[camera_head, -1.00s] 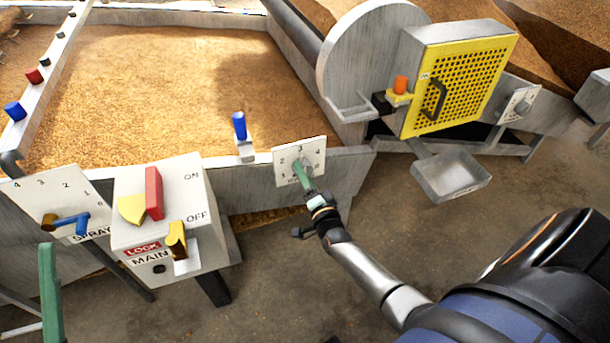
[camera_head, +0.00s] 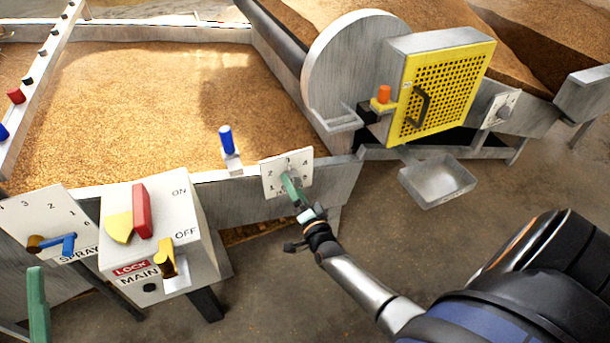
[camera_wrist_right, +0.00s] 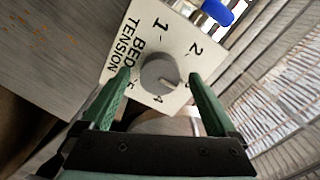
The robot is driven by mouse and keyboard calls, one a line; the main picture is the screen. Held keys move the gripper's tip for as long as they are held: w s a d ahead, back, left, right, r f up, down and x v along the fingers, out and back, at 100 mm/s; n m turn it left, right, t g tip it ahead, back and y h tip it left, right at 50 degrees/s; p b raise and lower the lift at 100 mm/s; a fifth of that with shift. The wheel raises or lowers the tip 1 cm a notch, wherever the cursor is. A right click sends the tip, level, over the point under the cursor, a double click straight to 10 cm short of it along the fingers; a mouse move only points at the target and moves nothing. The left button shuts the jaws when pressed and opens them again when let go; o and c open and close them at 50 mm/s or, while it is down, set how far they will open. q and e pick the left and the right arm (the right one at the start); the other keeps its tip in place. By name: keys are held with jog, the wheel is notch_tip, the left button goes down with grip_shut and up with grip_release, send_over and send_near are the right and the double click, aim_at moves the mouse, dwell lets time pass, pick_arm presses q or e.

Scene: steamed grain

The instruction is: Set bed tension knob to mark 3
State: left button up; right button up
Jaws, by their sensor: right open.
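The white BED TENSION plate (camera_head: 271,170) is on the front side wall of the grain bed. In the right wrist view its round grey knob (camera_wrist_right: 158,72) sits on the plate (camera_wrist_right: 172,35), with marks 1, 2 and 4 readable. Mark 3 is largely hidden by a finger. A pale pointer line on the knob points to the lower right, toward the side of 3 and 4; the exact mark is unclear. My right gripper (camera_head: 291,187) is at the plate; its open green fingers (camera_wrist_right: 160,82) lie either side of the knob, apparently not gripping it. One green left gripper finger (camera_head: 38,305) shows at lower left.
A MAIN switch box (camera_head: 188,225) with a red handle and yellow lock parts stands left of the plate. The SPRAY panel (camera_head: 45,215) is further left. A blue peg (camera_head: 226,140) rises beside the plate. A yellow guard (camera_head: 445,90) and metal tray (camera_head: 437,180) are at right.

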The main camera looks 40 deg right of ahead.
pick_arm(q)
jog(key=w+f+n+g+y+p, duration=0.1)
jog(key=w+f+n+g+y, duration=0.1)
jog(key=f, duration=0.6)
jog(key=w+a+f+n+g+y+p, duration=0.1)
jog(key=f+n+g+y, duration=0.2)
jog(key=f, duration=0.5)
jog(key=shift+w+y+p, duration=0.3)
jog(key=shift+w+y, duration=0.05)
jog(key=shift+y, duration=0.15)
pick_arm(e)
jog(key=v, duration=1.1)
jog(key=shift+s, duration=0.3)
pick_arm(q)
jog(key=shift+a, duration=0.1)
